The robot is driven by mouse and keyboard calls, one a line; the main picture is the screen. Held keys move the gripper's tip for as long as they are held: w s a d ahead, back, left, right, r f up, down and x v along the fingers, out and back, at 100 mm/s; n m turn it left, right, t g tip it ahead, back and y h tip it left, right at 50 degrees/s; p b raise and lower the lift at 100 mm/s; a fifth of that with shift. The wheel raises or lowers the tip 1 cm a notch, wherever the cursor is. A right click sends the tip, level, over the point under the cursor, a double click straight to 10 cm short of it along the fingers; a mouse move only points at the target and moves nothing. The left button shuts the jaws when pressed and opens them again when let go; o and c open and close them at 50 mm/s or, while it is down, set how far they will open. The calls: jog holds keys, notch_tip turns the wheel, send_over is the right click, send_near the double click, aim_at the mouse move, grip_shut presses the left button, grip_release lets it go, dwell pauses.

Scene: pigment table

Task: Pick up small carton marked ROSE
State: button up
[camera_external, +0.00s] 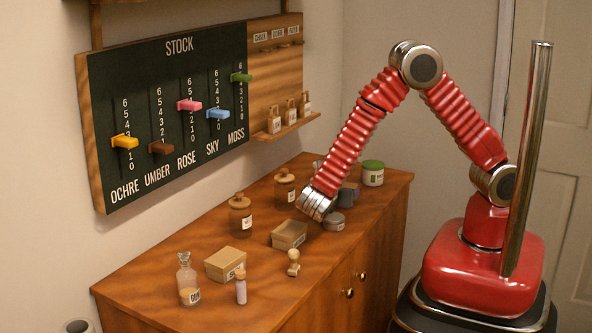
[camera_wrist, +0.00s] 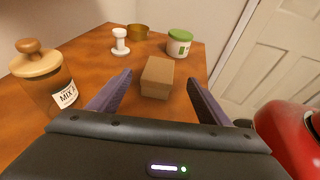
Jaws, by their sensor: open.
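A small brown carton (camera_wrist: 156,84) stands on the table in the wrist view, ahead of my open gripper (camera_wrist: 160,77) and framed between its two dark fingers. No lettering shows on the faces I see, so I cannot read ROSE on it. The fingers are not closed on it. In the external view the end of my arm (camera_external: 317,205) is low over the back half of the cabinet top, and the fingers are hard to make out. A tan carton (camera_external: 225,264) and an open-looking brown box (camera_external: 289,235) sit nearer the front, with labels too small to read surely.
A lidded amber jar (camera_wrist: 45,80) marked MIX stands left of my gripper. A white spool-shaped piece (camera_wrist: 120,42), a brass-coloured pot (camera_wrist: 138,32) and a green-lidded jar (camera_wrist: 179,44) stand beyond the carton. A glass bottle (camera_external: 188,280) is at the front. A wooden stamp (camera_external: 293,263) stands near the right edge.

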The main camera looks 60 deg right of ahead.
jog(key=shift+w+d+f, duration=0.1)
jog(key=shift+d+f, duration=0.05)
jog(key=shift+d, duration=0.3)
jog(key=shift+x, duration=2.6)
jog(key=shift+w+f, duration=0.1)
jog(key=shift+f, duration=0.05)
jog(key=shift+c, duration=0.5)
jog(key=c, duration=1.3)
jog(key=shift+r, duration=5.05)
